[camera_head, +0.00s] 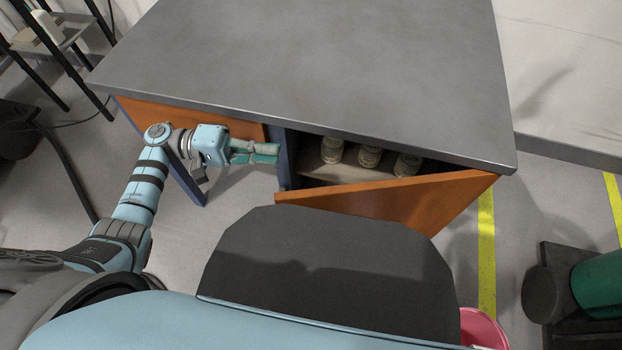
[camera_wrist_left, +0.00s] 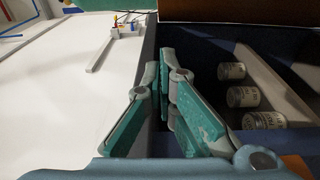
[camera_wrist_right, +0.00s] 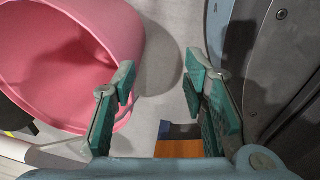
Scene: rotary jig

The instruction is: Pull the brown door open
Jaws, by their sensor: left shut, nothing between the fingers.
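The brown door (camera_head: 395,197) stands partly swung out from the front right of the cabinet under the grey top. Its free edge is toward the middle and the compartment behind it shows. My left gripper (camera_head: 278,153) is shut and empty, beside the dark blue upright at the compartment's left edge and apart from the door's free edge. In the left wrist view its fingers (camera_wrist_left: 165,88) are together, with the compartment to their right. My right gripper (camera_wrist_right: 160,82) is open and empty in the right wrist view, near a pink bin; it does not show in the head view.
Three cans (camera_head: 369,156) stand on the shelf inside the compartment. The grey cabinet top (camera_head: 310,60) overhangs the front. A pink bin (camera_head: 484,328) stands at lower right, and it fills the left of the right wrist view (camera_wrist_right: 125,40). A green cylinder (camera_head: 602,285) is at far right.

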